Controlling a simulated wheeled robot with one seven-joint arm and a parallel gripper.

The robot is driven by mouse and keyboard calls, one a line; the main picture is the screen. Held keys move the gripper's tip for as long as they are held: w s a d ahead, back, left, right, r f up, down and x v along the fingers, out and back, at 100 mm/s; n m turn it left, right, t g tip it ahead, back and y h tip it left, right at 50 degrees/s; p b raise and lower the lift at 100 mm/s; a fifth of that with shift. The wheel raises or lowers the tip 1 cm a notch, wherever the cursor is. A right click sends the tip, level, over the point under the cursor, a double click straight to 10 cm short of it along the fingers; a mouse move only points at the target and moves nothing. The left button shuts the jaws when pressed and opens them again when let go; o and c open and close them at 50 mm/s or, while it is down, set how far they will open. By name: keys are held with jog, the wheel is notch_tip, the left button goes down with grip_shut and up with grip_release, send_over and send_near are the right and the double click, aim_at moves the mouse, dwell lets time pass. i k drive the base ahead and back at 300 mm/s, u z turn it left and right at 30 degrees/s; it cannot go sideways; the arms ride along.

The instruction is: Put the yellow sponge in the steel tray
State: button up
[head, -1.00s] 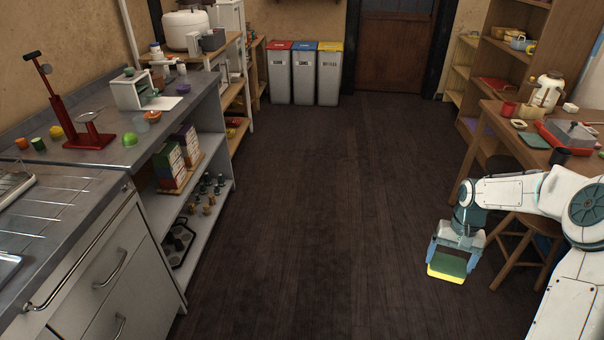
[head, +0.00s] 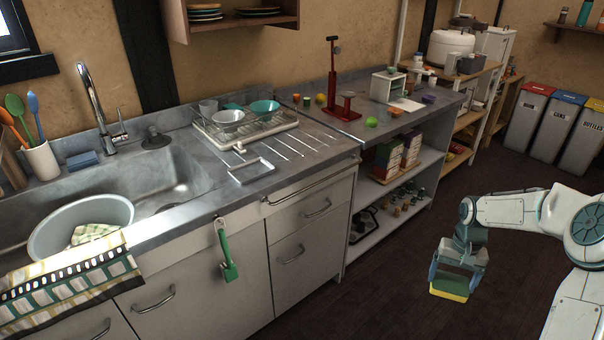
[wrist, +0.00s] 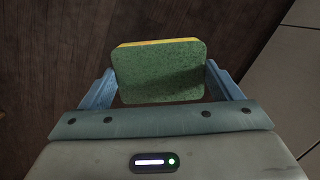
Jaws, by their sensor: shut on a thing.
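The yellow sponge (head: 449,294) has a green scouring face and hangs in my gripper (head: 456,274), low over the dark floor at the right of the head view. In the wrist view, my gripper (wrist: 160,76) has a finger at each side of the sponge (wrist: 160,84), with its green face toward the camera and a yellow edge at the far side. A shallow rectangular steel tray (head: 240,179) appears to lie on the counter between the sink and the dish rack. It looks empty, and my gripper is well to its right and lower.
The dish rack (head: 245,127) with bowls stands behind the tray. The sink (head: 160,185) holds a grey basin (head: 45,238) at the left. A green brush (head: 228,258) hangs on the cabinet front. The floor (head: 380,300) between cabinets and arm is clear.

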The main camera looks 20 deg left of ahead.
aim_at(251, 172)
jog(key=u, duration=1.4)
